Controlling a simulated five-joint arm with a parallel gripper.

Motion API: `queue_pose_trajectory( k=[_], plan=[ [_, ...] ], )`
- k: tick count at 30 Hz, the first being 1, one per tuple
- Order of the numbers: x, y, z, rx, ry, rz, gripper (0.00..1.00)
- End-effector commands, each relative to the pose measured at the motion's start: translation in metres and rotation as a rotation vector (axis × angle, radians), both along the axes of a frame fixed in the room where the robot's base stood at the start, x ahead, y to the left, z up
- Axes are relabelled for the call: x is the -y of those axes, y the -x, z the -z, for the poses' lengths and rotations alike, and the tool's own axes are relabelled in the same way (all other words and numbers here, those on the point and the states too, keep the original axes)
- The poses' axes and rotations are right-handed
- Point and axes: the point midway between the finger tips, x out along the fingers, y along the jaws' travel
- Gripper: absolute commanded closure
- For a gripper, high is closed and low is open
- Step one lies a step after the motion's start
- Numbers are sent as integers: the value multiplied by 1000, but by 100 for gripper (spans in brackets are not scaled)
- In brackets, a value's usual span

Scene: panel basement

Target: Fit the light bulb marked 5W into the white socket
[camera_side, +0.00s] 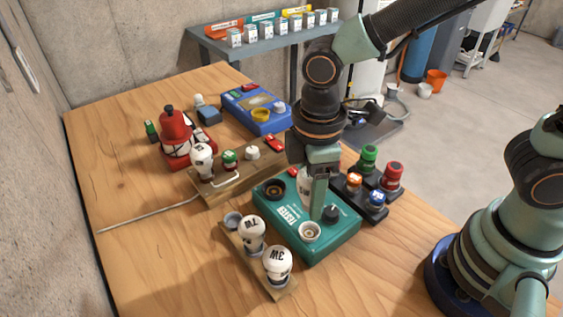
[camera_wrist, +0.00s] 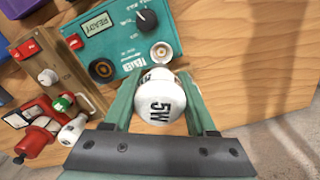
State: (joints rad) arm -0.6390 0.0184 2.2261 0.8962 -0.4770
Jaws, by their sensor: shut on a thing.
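My gripper (camera_side: 313,200) is shut on the white bulb marked 5W (camera_wrist: 160,103). The teal tester (camera_side: 337,238) lies below the gripper. Its white socket (camera_side: 309,231) is empty, at the tester's near corner; it also shows in the wrist view (camera_wrist: 162,53), just beyond the bulb. A dark socket (camera_side: 273,188) is on the tester's far left. The bulb's base is hidden, and I cannot tell its height above the tester.
A wooden rack (camera_side: 283,289) holds bulbs marked 7W (camera_side: 252,233) and 3W (camera_side: 277,263), beside an empty holder (camera_side: 233,220). Red, green, orange and blue knobs on black blocks (camera_side: 372,211) stand right of the tester. A wooden board (camera_side: 222,194) with another bulb (camera_side: 202,160) stands behind left.

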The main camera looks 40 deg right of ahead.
Motion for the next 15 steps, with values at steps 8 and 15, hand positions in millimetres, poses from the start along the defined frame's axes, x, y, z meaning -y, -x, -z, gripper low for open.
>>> queue_pose_trajectory(
  k=[8,15],
  plan=[
    [3,4,15,-2,2,0,99],
    [3,5,39,-4,4,0,99]
  ],
)
